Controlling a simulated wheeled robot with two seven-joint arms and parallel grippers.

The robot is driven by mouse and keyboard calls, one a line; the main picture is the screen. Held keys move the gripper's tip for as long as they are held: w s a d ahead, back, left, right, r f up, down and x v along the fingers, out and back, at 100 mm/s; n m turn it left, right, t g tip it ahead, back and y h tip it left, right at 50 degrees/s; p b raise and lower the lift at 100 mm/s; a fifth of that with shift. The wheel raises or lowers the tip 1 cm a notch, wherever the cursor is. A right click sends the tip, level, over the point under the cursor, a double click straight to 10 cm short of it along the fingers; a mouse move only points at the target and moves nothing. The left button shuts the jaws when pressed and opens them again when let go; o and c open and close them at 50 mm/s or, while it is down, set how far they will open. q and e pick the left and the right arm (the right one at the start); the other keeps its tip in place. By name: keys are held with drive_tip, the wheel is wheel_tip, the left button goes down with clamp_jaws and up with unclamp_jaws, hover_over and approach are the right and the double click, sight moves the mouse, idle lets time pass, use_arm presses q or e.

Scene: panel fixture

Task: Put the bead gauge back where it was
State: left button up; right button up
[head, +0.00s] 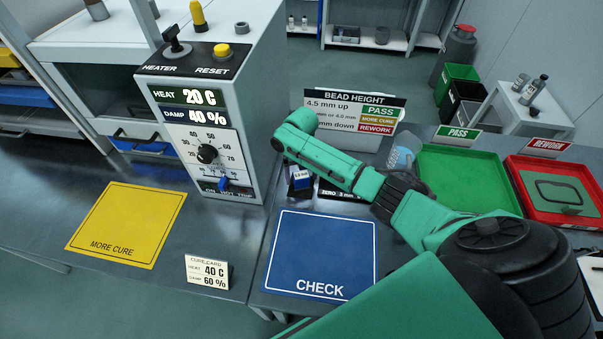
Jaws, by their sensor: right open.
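The bead gauge appears to be the small dark and blue device with a white display (301,179), standing at the back of the right bench, left of the black "ZERO 3 mm" plate (332,192). Its display is too small to read surely, and its seating is unclear. My right arm reaches in from the lower right. My right gripper (291,132) is open and appears empty, above and behind the gauge in the picture, near the cabinet's right side. The arm hides part of the plate and the bench behind. My left gripper is out of view.
The blue CHECK mat (320,254) is bare. The heater cabinet (215,130) stands beside the gauge.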

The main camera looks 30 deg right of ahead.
sight(302, 175)
wheel_tip(302, 175, up, 12)
drive_tip(key=b, duration=0.1)
drive_tip(key=shift+r, duration=0.2)
drive_tip(key=shift+f, duration=0.1)
